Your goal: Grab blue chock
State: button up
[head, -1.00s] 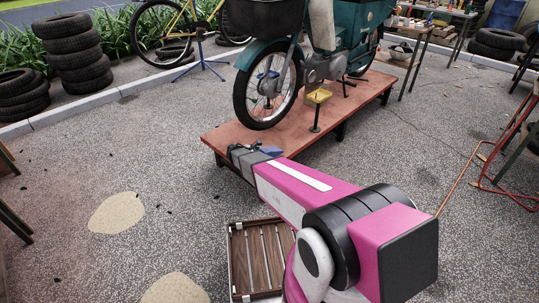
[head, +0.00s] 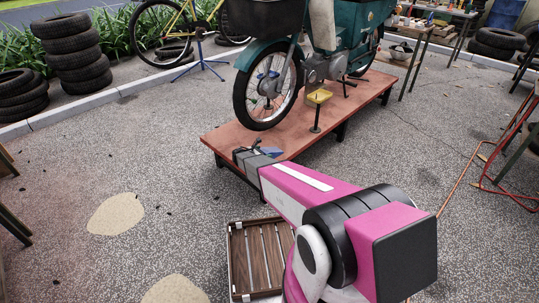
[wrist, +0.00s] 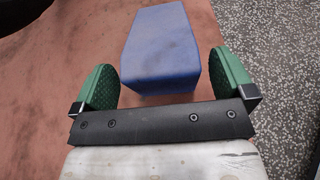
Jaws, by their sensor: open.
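The blue chock (wrist: 160,48) lies on the red-brown platform (wrist: 55,60) in the wrist view, straight ahead of my gripper (wrist: 173,78). Its near end reaches between the two green pads, with a gap on each side. My gripper is open and holds nothing. In the head view a small part of the blue chock (head: 270,151) shows at the platform's front edge, partly hidden by my gripper (head: 256,146) and arm.
A teal moped (head: 300,60) stands on the platform, its front wheel behind the chock. A wooden slatted crate (head: 262,255) is on the ground below my arm.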

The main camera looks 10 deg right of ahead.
aim_at(272, 151)
jog(key=shift+x, duration=1.6)
jog(key=c, duration=1.2)
